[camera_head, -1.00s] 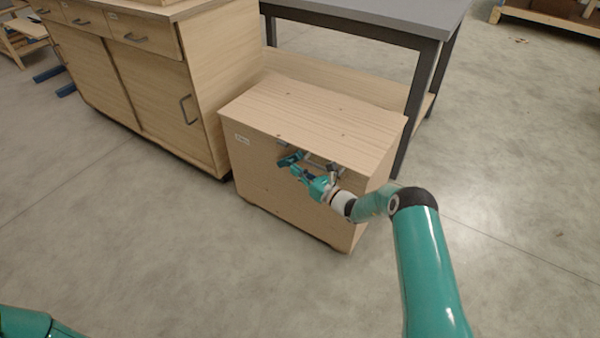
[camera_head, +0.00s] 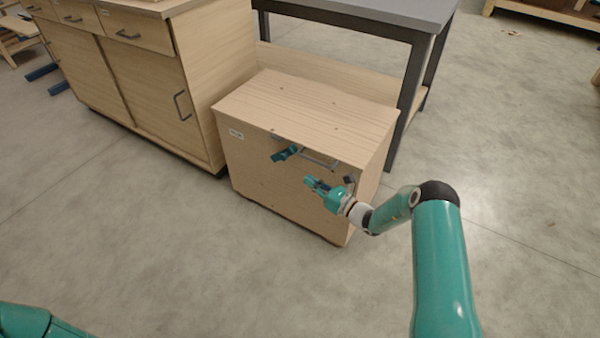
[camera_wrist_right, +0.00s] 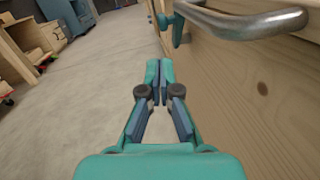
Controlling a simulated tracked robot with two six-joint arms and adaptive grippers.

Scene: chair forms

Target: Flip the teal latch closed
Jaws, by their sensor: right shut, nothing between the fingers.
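The teal latch (camera_head: 285,153) is on the front of a low wooden chest (camera_head: 280,182), just under its top edge. It also shows in the right wrist view (camera_wrist_right: 177,28), beyond the end of a metal bar handle (camera_wrist_right: 245,22). My right gripper (camera_head: 309,182) is shut and empty. It is in front of the chest, below and to the right of the latch, apart from it. In the right wrist view its fingertips (camera_wrist_right: 159,64) meet, with the latch above and slightly right of them. My left gripper is out of view; only a part of my left arm shows at the lower left.
The bar handle (camera_head: 320,162) runs along the chest front right of the latch. A wooden cabinet (camera_head: 150,85) with drawers stands at the left, and a grey-topped workbench (camera_head: 375,12) is behind the chest. The concrete floor (camera_head: 180,250) in front is clear.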

